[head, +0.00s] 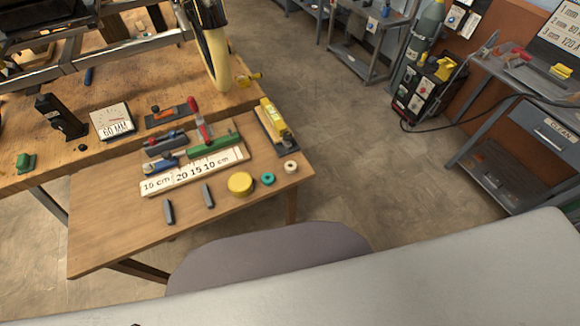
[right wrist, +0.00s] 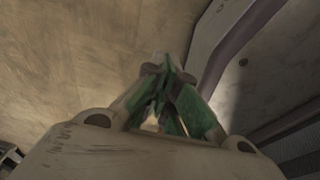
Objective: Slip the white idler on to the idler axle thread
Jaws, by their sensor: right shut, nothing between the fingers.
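The white idler (head: 291,166) is a small pale ring with a dark hole. It lies flat near the right edge of the small wooden table (head: 110,242), to the right of a teal ring (head: 267,179) and a yellow disc (head: 240,183). The trike frame (head: 130,47) stands on the bench at the upper left, partly cut off. I cannot make out the idler axle thread. My right gripper (right wrist: 163,75) shows only in the right wrist view, its green fingers shut with nothing between them, away from the idler. My left gripper is in neither view.
The small table also holds a white marked strip (head: 193,172), two dark pegs, several coloured tools and a yellow-topped block (head: 272,122) at its right edge. A black upright holder (head: 60,115) stands on the bench. The table's front left is bare; open floor lies right.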

